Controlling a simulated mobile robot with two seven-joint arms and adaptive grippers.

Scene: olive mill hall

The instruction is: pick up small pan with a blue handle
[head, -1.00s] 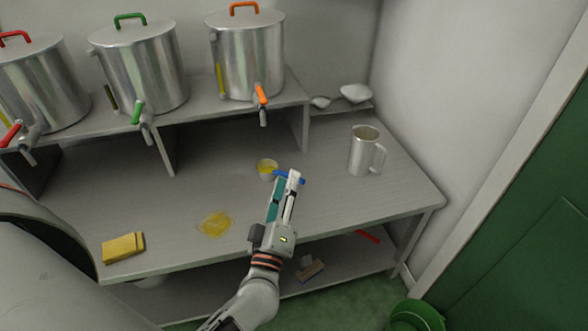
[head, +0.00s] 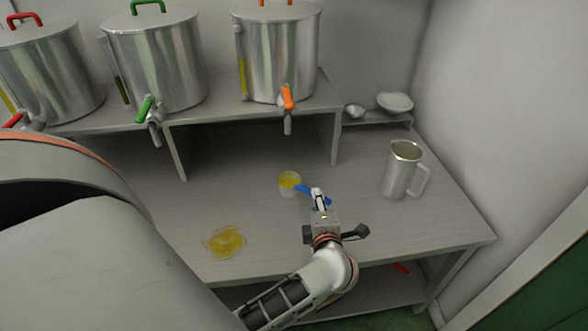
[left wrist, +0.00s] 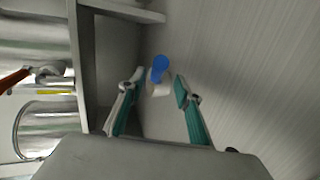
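The small pan (head: 289,188), with a yellow inside, stands on the worktop. Its blue handle (head: 304,188) points right toward my left gripper (head: 319,195). The gripper hides part of the handle in the head view. In the left wrist view my left gripper (left wrist: 158,84) is open, its fingers apart. The blue handle (left wrist: 160,66) and a pale part of the pan (left wrist: 155,88) show at the gap between the fingertips. I cannot tell whether the fingers touch it. My right gripper is not in view.
A metal jug (head: 401,172) stands to the right. A yellow puddle (head: 224,241) lies front left. Steel drums with taps, including the orange-handled one (head: 278,55), stand on a raised shelf (head: 222,108) behind. A small ledge (head: 375,119) holds dishes. The worktop (head: 400,225) is clear at right front.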

